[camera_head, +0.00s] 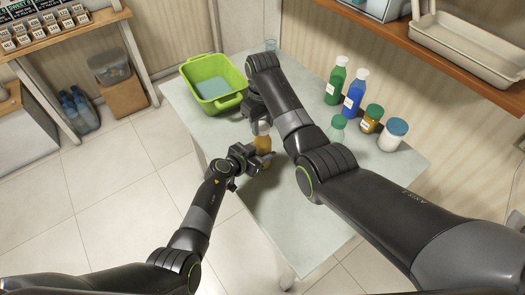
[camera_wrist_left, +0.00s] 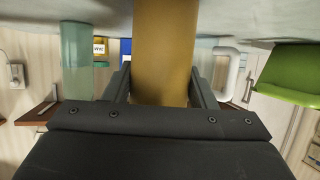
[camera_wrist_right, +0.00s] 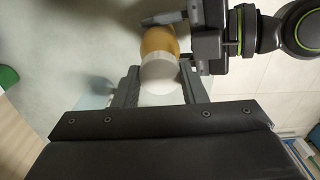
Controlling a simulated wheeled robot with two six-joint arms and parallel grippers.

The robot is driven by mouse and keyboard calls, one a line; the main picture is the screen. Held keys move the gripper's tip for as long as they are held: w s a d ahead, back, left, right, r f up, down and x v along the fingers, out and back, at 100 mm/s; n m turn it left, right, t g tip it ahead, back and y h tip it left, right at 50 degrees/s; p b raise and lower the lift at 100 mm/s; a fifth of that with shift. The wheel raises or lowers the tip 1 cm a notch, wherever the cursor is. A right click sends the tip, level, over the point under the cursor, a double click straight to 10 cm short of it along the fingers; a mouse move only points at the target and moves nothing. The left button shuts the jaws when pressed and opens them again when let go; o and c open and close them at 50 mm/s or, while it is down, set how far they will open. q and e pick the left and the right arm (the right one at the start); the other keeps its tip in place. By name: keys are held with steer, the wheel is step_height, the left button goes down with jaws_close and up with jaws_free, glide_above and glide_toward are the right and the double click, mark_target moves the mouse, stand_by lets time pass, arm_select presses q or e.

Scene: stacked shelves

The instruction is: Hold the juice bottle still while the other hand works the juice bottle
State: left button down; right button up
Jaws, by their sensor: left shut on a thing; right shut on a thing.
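The juice bottle (camera_head: 263,143) has an amber body and a white cap, and stands upright near the table's front edge. In the left wrist view its body (camera_wrist_left: 165,45) fills the space between my left gripper's fingers (camera_wrist_left: 162,88), which are shut on it. In the right wrist view the white cap (camera_wrist_right: 160,74) is between the fingers of my right gripper (camera_wrist_right: 163,90), shut on it from above. In the head view my left gripper (camera_head: 264,161) is low on the bottle and my right gripper (camera_head: 260,120) is at its top, partly hidden by my arm.
A green basin (camera_head: 213,82) stands at the table's back left. The table's (camera_head: 330,215) front is clear.

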steer(key=m, duration=0.7)
steer(key=o, duration=1.1)
steer(key=shift+r, duration=2.3)
steer(key=shift+c, duration=0.5)
steer(key=n, duration=0.1)
steer(key=r+n, duration=0.1)
steer(key=n, duration=0.1)
steer(key=shift+r, duration=0.3)
steer(key=r+n, duration=0.1)
steer(key=n, duration=0.2)
steer(key=shift+r, duration=0.4)
